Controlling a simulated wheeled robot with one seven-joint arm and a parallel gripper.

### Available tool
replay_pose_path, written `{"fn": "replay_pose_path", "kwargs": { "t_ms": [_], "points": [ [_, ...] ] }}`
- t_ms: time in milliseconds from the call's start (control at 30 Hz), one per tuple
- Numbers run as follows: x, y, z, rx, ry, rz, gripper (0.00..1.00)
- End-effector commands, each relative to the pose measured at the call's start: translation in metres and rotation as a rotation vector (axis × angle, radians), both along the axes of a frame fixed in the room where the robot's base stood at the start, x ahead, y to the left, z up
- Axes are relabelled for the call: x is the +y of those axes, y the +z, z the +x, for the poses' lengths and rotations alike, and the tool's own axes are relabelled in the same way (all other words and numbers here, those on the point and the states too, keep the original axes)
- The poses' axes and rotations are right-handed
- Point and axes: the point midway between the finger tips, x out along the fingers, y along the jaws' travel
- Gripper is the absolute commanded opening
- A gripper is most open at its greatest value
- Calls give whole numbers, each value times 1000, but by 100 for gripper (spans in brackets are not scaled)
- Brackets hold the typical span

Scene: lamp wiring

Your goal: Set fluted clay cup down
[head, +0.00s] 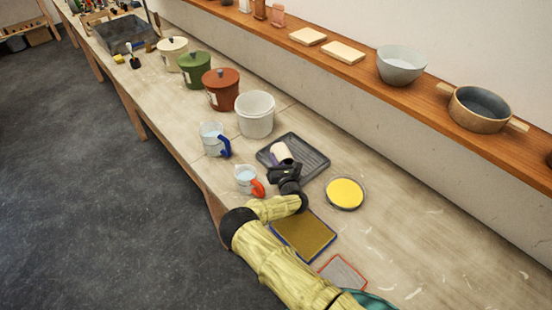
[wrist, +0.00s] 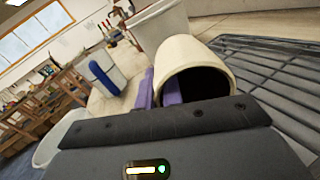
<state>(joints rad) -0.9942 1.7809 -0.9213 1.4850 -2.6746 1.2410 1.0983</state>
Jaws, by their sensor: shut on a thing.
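The clay cup (head: 282,152) is cream-coloured with a dark hollow inside; fluting is too small to make out. It is tilted over the dark ribbed tray (head: 313,160), and I cannot tell whether it touches it. My gripper (head: 273,160) is shut on the cup from its near side. In the wrist view the cup (wrist: 193,62) shows its open mouth towards the camera, beside the purple fingers of my gripper (wrist: 159,90). The ribbed tray (wrist: 280,76) lies to its right there. My gripper body hides the cup's lower part.
A white bucket (head: 255,115) stands behind the tray. Two measuring jugs, blue-handled (head: 213,138) and red-handled (head: 246,179), stand left. A yellow round dish (head: 345,194) is to the right, a brown blue-edged panel (head: 305,235) in front. The bench's right side is mostly clear.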

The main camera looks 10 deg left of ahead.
Motion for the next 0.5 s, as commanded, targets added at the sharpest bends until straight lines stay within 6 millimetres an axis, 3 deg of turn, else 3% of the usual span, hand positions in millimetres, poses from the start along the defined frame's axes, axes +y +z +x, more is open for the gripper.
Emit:
{"fn": "replay_pose_path", "kwargs": {
  "t_ms": [233,300,367,500],
  "points": [
    [0,-2,0,-1,1,1,0],
    [0,-3,0,0,0,-1,20],
    [0,-3,0,0,0,-1,30],
    [0,-2,0,0,0,0,30]
  ]
}}
